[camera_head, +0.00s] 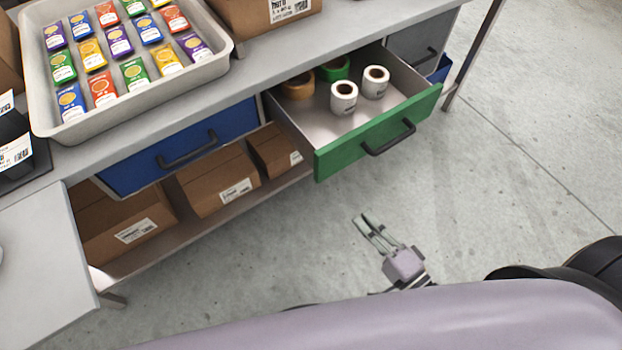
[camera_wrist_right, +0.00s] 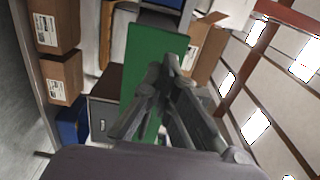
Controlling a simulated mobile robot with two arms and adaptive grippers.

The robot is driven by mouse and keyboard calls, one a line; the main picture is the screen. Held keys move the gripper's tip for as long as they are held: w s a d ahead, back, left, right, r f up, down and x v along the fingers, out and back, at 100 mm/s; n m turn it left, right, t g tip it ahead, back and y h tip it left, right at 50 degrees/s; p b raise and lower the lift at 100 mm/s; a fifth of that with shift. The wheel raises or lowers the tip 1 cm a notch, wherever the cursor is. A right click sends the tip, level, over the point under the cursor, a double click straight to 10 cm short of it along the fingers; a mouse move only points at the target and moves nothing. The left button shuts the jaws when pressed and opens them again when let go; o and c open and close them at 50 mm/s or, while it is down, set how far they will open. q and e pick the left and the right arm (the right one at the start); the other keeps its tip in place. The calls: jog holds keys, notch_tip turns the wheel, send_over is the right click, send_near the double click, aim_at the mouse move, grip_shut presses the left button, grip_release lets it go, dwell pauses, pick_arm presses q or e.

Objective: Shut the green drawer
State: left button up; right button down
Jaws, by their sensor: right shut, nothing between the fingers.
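The green drawer (camera_head: 378,132) is pulled well out from under the workbench, and its black bar handle (camera_head: 389,138) faces me. Inside it stand two white label rolls, a tan tape roll and a green roll. My right gripper (camera_head: 367,228) is shut and empty, in front of and below the drawer, apart from it in the head view. In the right wrist view the shut fingers (camera_wrist_right: 170,72) overlap the green drawer front (camera_wrist_right: 143,58) and hide part of it, including the handle. My left gripper is in neither view.
A shut blue drawer (camera_head: 180,152) is left of the green one, and a grey drawer (camera_head: 422,42) is right of it. Cardboard boxes (camera_head: 217,180) fill the shelf below. A tray (camera_head: 215,68) of colourful packets stands on the bench. The floor before the drawer is clear.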

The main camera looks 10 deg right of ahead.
aim_at(321, 169)
jog(key=p+x, duration=0.1)
jog(key=x, duration=1.2)
jog(key=shift+r, duration=0.15)
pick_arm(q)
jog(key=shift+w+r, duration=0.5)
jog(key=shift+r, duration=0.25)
pick_arm(e)
jog(key=shift+w+a, duration=0.15)
jog(key=shift+w, duration=0.25)
